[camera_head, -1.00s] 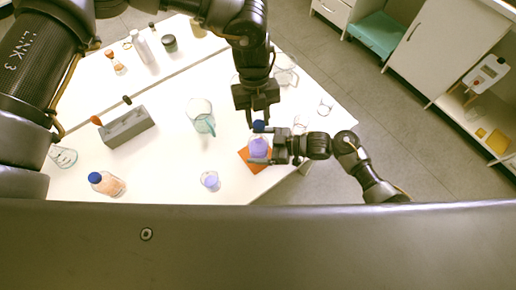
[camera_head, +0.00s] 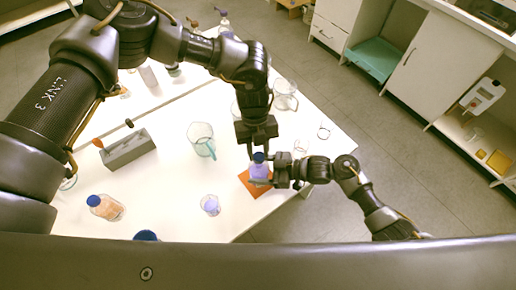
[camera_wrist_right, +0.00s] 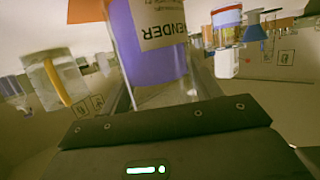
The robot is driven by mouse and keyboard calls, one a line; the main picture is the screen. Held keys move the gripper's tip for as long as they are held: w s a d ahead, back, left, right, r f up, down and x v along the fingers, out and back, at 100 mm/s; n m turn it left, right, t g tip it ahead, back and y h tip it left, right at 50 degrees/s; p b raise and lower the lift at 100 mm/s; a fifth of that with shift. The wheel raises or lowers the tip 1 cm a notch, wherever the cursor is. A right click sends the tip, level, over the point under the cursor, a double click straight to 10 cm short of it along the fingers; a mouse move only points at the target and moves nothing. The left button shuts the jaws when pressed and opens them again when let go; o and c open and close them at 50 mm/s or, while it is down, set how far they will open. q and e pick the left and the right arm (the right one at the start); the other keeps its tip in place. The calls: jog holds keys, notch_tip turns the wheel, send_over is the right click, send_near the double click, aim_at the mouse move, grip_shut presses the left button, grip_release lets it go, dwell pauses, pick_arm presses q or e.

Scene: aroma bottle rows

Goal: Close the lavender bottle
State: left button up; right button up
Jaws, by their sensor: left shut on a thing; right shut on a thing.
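The lavender bottle (camera_head: 259,174) is clear, with purple liquid, and stands upright over the orange mat (camera_head: 253,189). In the right wrist view the bottle (camera_wrist_right: 155,60) fills the space between my fingers, and its label partly reads "ENDER". My right gripper (camera_head: 268,178) comes in from the right and is shut on the bottle's body. The blue cap (camera_head: 259,157) is at the bottle's mouth, under my left gripper (camera_head: 258,150). My left gripper points down and is shut on the cap. Whether the cap is seated on the neck cannot be told.
A glass pitcher (camera_head: 201,140) and a small beaker with purple liquid (camera_head: 210,205) stand left of the bottle. A blue-capped orange bottle (camera_head: 105,207) and a grey block (camera_head: 128,149) are farther left. Glassware (camera_head: 285,95) stands behind. The table's right edge is close.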

pick_arm(q)
jog(key=shift+f, duration=0.2)
dwell(0.4)
jog(key=shift+f, duration=0.85)
jog(key=shift+f, duration=0.55)
